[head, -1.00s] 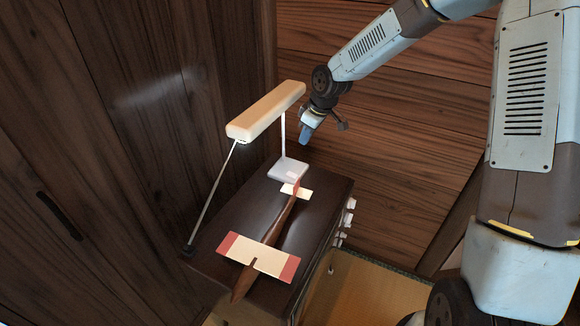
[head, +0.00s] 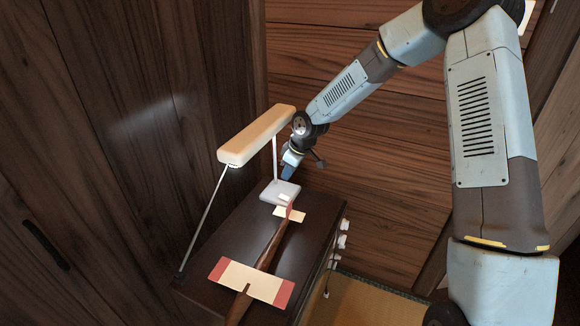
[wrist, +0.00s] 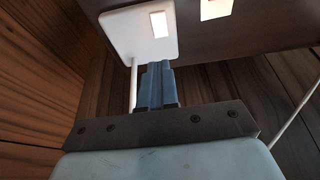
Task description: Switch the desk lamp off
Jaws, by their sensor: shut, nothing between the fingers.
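The desk lamp has a long cream head (head: 255,137), a thin white post (head: 275,157) and a white base (head: 277,191) at the back of a dark cabinet top. Its head's underside looks bright at the left end. A pale switch (head: 284,198) sits on the base; the wrist view also shows the switch (wrist: 159,24) on the base (wrist: 122,33). My gripper (head: 286,174) is shut and empty, pointing down just behind the base. In the wrist view its blue fingertips (wrist: 157,68) lie at the base's near edge, short of the switch. I cannot tell whether they touch the base.
A wooden model plane with cream, red-tipped wings (head: 250,281) lies on the cabinet (head: 221,240), its tail near the lamp base. A thin rod (head: 205,220) slants from the lamp head to the cabinet's left corner. Dark plank walls (head: 400,160) stand close behind and left.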

